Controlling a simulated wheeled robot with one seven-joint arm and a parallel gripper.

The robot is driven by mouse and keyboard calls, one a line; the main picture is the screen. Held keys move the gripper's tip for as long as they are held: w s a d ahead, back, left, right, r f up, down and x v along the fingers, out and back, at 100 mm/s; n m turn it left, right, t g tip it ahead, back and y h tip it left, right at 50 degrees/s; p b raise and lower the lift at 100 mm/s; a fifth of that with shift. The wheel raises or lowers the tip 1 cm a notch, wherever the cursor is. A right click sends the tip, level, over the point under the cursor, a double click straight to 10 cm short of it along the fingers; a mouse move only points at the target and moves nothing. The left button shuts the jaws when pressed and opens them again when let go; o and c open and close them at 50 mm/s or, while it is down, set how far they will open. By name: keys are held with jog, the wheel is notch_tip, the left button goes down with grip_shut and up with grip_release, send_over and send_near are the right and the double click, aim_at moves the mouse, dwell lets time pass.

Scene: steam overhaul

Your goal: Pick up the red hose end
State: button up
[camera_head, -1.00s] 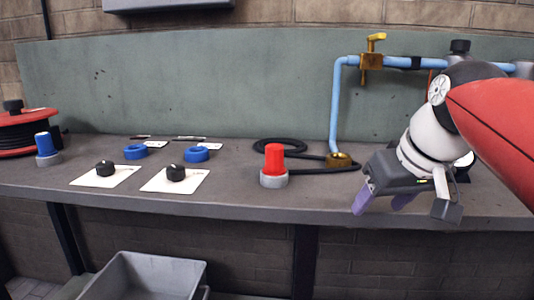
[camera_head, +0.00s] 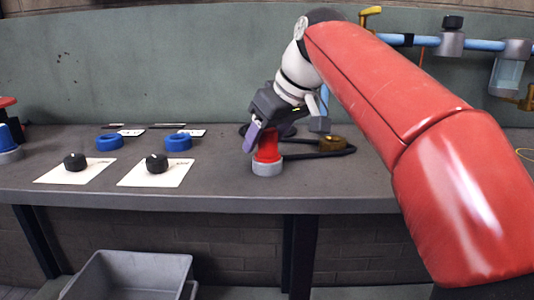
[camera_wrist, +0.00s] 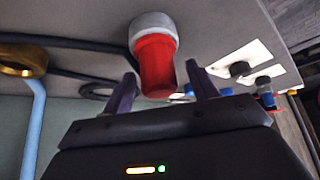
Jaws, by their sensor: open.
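The red hose end (camera_head: 267,150) stands upright on the bench near its front edge, with a grey collar (camera_head: 267,169) at its foot. My gripper (camera_head: 259,138) is at the hose end, tilted down, and partly covers its top in the head view. In the wrist view the red hose end (camera_wrist: 155,65) lies between the two purple fingers of my gripper (camera_wrist: 163,90), with the fingertips on either side of it. The fingers are open, and a gap shows on both sides.
A black hose (camera_head: 315,155) and brass fitting (camera_head: 332,143) lie behind and right of the hose end. Black knobs on white cards (camera_head: 157,177) and blue rings (camera_head: 178,142) are to the left. A grey bin (camera_head: 130,275) stands below the bench.

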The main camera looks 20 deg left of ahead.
jog(key=shift+x, duration=0.85)
jog(key=shift+c, duration=0.5)
jog(key=c, duration=1.1)
jog(key=shift+o, duration=0.2)
notch_tip(320, 180, up, 9)
jog(key=p, duration=0.4)
jog(key=shift+f, duration=0.25)
jog(key=shift+r+b, duration=0.4)
jog(key=shift+r, duration=0.4)
